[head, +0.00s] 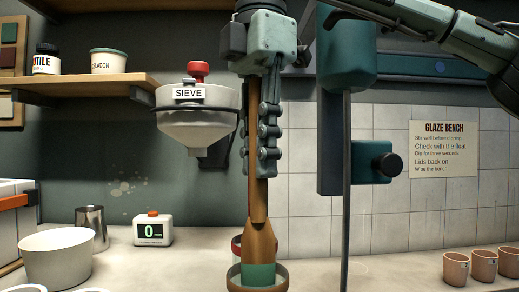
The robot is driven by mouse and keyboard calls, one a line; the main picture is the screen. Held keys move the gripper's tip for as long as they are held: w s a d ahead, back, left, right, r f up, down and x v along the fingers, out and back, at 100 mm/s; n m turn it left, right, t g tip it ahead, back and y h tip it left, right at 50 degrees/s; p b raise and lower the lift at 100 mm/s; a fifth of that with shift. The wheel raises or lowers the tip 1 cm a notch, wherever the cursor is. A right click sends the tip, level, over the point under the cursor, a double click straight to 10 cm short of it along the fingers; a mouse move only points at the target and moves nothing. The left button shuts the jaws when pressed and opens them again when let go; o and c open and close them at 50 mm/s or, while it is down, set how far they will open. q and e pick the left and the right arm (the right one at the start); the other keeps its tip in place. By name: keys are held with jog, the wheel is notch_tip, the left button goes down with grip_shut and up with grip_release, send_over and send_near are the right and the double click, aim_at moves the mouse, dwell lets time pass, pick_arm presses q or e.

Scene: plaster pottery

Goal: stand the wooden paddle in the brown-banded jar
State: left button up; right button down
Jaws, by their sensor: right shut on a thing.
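The wooden paddle (258,236) hangs upright from my right gripper (266,165), which is shut on its handle. The paddle's lower end is green and lies within the outline of a round brown rim (285,275) at the bottom edge of the head view. This looks like the brown-banded jar, but its body is cut off below, so its band is hidden. I cannot tell how deep the paddle's tip is in it or whether it touches. My left gripper is not in view.
A partly hidden red-and-white container (236,248) stands just behind the paddle. The sieve (197,115) hangs to the left, near my gripper. A thin grey post (346,190) rises to the right. A white bowl (60,257), metal cup (93,226) and timer (153,230) stand left; several cups (484,265) right.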

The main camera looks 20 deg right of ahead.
jog(key=shift+f, duration=0.1)
dwell(0.3)
jog(key=c, duration=1.4)
grip_release()
jog(key=shift+o, duration=0.2)
notch_tip(320, 180, up, 8)
jog(key=shift+f, duration=0.2)
